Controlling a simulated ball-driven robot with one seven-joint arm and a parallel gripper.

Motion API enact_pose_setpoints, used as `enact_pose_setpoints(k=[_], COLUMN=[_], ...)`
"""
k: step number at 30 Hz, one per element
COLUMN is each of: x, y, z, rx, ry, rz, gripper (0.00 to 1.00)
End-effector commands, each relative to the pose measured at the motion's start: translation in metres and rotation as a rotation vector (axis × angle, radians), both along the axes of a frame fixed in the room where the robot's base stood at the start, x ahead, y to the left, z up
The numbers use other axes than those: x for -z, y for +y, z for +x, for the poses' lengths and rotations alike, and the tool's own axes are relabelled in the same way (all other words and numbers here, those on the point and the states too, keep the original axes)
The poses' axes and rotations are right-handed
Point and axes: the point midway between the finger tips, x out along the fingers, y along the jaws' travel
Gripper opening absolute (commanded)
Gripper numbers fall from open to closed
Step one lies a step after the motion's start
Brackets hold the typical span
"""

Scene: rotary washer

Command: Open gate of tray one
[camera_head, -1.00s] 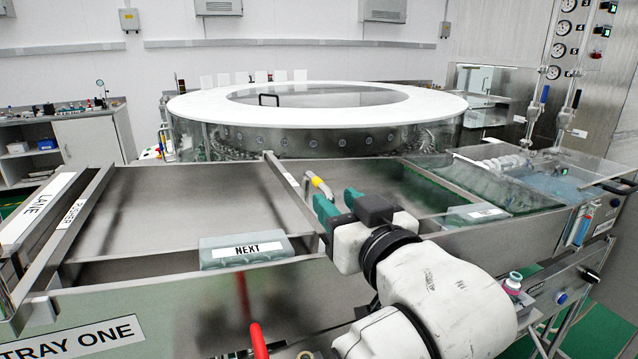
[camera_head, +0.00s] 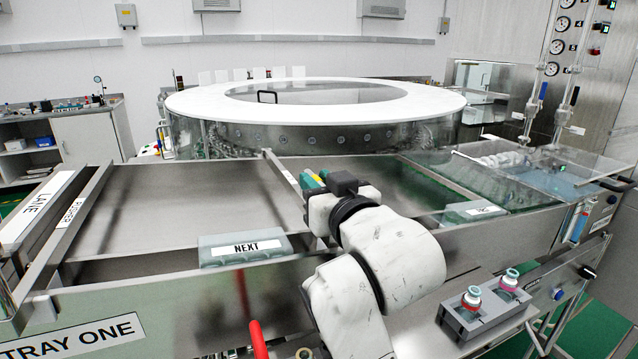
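The tray labelled TRAY ONE (camera_head: 100,335) spans the left front, with a flat metal floor (camera_head: 185,215). A thin metal divider (camera_head: 283,172), which looks like the gate, runs along the right side of this floor. A handle with a yellow grip (camera_head: 319,178) is by the divider's right side, mostly hidden by my gripper. My gripper (camera_head: 313,181) has green fingers right at this handle, with yellow showing beside them. Whether the fingers are closed on the handle cannot be told.
A clear block marked NEXT (camera_head: 245,248) sits at the tray's front edge. A red lever (camera_head: 258,340) stands before it. A grey holder with two small vials (camera_head: 488,305) is at the lower right. The round washer (camera_head: 315,105) stands behind.

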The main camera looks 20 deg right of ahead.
Motion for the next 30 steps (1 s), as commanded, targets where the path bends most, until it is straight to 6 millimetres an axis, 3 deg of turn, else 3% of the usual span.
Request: enact_pose_setpoints(k=[8, 22, 30], x=[0.000, -0.002, -0.034], y=[-0.001, -0.001, -0.005], z=[0.000, 0.000, 0.000], rx=[0.001, 0.003, 0.005], ry=[0.000, 0.000, -0.006], rz=[0.000, 0.000, 0.001], gripper=[0.00, 0.00, 0.00])
